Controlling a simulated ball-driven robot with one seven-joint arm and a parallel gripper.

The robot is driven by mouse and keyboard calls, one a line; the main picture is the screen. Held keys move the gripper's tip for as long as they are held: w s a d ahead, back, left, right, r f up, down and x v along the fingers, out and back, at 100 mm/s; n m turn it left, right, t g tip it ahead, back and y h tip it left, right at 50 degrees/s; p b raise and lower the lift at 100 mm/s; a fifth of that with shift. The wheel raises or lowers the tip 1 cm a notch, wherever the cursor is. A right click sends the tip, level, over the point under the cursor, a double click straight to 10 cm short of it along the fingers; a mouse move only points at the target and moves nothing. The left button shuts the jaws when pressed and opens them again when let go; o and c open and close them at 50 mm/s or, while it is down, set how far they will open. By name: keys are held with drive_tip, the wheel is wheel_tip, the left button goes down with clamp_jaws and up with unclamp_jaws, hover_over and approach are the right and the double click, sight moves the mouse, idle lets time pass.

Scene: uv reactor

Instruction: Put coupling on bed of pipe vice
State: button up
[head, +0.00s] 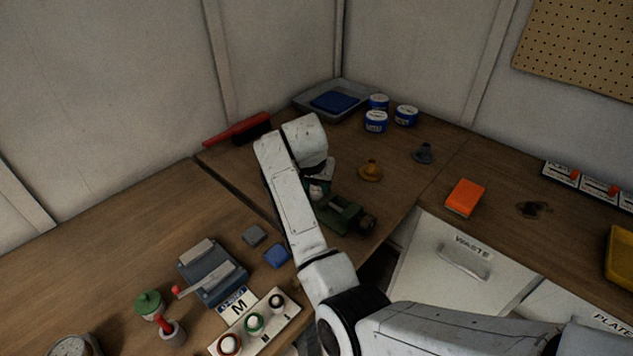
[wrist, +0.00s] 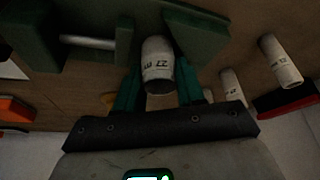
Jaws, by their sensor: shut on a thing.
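A white coupling (wrist: 157,62) with dark printed marks is held between the two teal fingers of my gripper (wrist: 158,88) in the wrist view. The green pipe vice (wrist: 195,30) lies just beyond it, with a metal rod to the left. The coupling overlaps the gap between the vice's green parts in the picture; I cannot tell if it touches the bed. In the head view, the pipe vice (head: 345,216) stands near the front edge of the back bench, and my arm hides most of the gripper and coupling.
Two more white cylinders, one upright-looking (wrist: 281,62) and one beside it (wrist: 230,86), are right of the vice in the wrist view.

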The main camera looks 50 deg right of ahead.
drive_tip(key=shift+f, duration=0.2)
drive_tip(key=shift+s+f, duration=0.1)
drive_tip(key=shift+f, duration=0.3)
drive_tip(key=o, duration=1)
drive_tip(key=shift+s+a+f, duration=0.1)
drive_tip(key=shift+f, duration=0.1)
drive_tip(key=shift+o, duration=0.2)
drive_tip(key=shift+r, duration=0.7)
drive_tip(key=b+v, duration=0.1)
drive_tip(key=v, duration=1.1)
drive_tip(key=shift+w+r+b, duration=0.15)
drive_tip(key=shift+w+b, duration=0.05)
drive_tip(key=shift+b, duration=0.1)
